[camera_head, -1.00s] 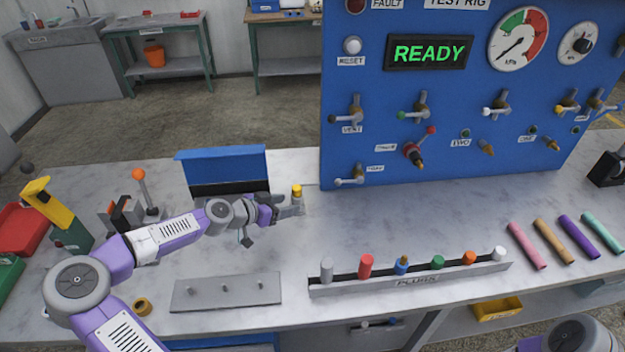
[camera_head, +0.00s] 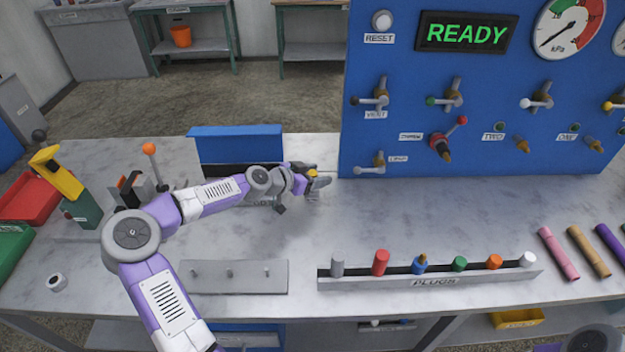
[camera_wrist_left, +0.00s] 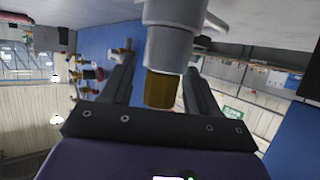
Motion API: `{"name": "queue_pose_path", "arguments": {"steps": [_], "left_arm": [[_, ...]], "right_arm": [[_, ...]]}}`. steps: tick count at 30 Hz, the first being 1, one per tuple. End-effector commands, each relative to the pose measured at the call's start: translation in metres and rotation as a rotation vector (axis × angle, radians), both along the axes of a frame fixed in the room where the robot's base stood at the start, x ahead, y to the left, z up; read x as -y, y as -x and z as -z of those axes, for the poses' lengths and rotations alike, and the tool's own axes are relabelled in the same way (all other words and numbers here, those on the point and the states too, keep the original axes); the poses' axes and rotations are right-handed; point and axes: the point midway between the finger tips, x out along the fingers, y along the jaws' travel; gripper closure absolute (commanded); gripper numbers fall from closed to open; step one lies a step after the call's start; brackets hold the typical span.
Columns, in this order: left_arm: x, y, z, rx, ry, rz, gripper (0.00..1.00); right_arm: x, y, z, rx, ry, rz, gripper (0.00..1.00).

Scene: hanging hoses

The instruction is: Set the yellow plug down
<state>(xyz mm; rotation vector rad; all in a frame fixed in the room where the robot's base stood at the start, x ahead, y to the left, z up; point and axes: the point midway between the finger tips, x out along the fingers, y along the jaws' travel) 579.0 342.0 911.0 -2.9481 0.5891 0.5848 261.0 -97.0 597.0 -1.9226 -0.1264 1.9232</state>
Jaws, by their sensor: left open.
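The yellow plug (camera_head: 313,172) stands on the bench top, left of the blue panel, its yellow end up. The left wrist view, upside down, shows its yellow end (camera_wrist_left: 160,88) and grey body (camera_wrist_left: 172,45) between my left gripper's fingers. My left gripper (camera_head: 318,181) is open around the plug, low over the bench, and partly hides it in the head view. In the wrist view, gaps show between the plug and the dark fingers. My right gripper is not in view.
A plug rack (camera_head: 430,283) with several coloured plugs is at the bench front. A grey plate with pegs (camera_head: 235,277) lies left of it. The blue test panel (camera_head: 480,100) rises to the right, a blue bin (camera_head: 240,145) behind my arm. The bench right of the gripper is clear.

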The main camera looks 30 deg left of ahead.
Motion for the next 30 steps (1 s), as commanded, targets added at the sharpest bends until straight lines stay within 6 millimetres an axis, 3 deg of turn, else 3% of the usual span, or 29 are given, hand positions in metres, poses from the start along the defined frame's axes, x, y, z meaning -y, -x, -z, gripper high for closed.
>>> {"name": "queue_pose_path", "arguments": {"steps": [7,18,25,30], "left_arm": [[0.000,-0.001,0.000,0.000,0.001,0.000,0.43],[0.000,0.000,0.000,0.000,0.001,0.000,0.99],[0.000,0.000,-0.003,0.000,0.000,0.000,1.00],[0.000,-0.001,-0.030,0.002,-0.003,0.001,1.00]], "right_arm": [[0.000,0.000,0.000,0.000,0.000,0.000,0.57],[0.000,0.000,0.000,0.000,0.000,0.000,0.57],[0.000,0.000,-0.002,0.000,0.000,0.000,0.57],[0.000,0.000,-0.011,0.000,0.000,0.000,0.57]]}}
